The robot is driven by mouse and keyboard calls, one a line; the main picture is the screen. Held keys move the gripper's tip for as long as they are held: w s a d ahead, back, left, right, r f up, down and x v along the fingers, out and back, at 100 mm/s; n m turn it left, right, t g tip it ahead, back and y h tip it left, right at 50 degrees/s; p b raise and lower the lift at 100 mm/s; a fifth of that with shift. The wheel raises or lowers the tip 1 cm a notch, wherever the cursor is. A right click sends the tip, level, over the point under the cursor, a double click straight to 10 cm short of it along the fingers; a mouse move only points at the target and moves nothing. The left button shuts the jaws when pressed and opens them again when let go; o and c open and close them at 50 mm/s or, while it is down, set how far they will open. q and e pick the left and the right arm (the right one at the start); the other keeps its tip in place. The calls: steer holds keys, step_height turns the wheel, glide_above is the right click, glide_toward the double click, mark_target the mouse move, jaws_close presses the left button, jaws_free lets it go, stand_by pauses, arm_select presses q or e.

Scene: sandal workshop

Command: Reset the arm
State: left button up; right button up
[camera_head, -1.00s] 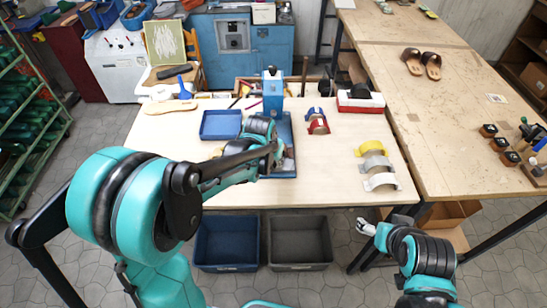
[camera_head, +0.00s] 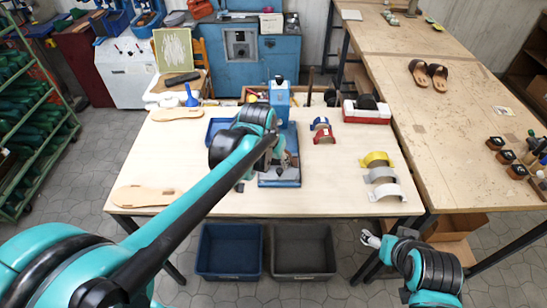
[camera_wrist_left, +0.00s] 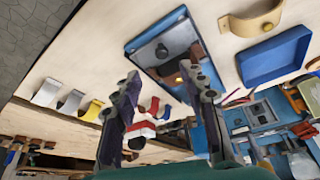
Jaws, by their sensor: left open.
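My left arm reaches from the lower left of the head view over the work table (camera_head: 330,190). Its open left gripper (camera_head: 265,172) is above the front of the blue press (camera_head: 279,96), partly hidden by my own forearm link. In the left wrist view the two fingers of the left gripper (camera_wrist_left: 163,72) stand apart with nothing held between them. The blue press tray (camera_wrist_left: 137,46) shows beyond them. My right gripper (camera_head: 371,239) hangs at the table's front right, below the tabletop; its jaw gap is too small to judge.
Tan soles (camera_head: 145,195) lie on the table's left. A blue tray (camera_head: 215,127) is partly behind my arm; it shows fully in the wrist view (camera_wrist_left: 274,57). Yellow, grey and white straps (camera_head: 381,175) lie at the right. Blue (camera_head: 229,274) and grey (camera_head: 303,275) bins stand below the front edge.

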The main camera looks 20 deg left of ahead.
arm_select(q)
steer(key=shift+v, duration=1)
steer(key=shift+s, duration=0.1)
steer(key=s+a+f+t+b, duration=0.1)
steer(key=s+f+b, duration=0.1)
steer(key=s, duration=0.6)
steer(key=s+a+f+n+t+b, duration=0.1)
steer(key=s+a+f+b, duration=0.1)
steer(key=s+f, duration=0.3)
steer(key=s+b, duration=0.1)
steer(key=s, duration=0.2)
steer(key=shift+f+n+t+y, duration=0.2)
steer(key=shift+n+t+y, duration=0.1)
steer(key=shift+t, duration=0.1)
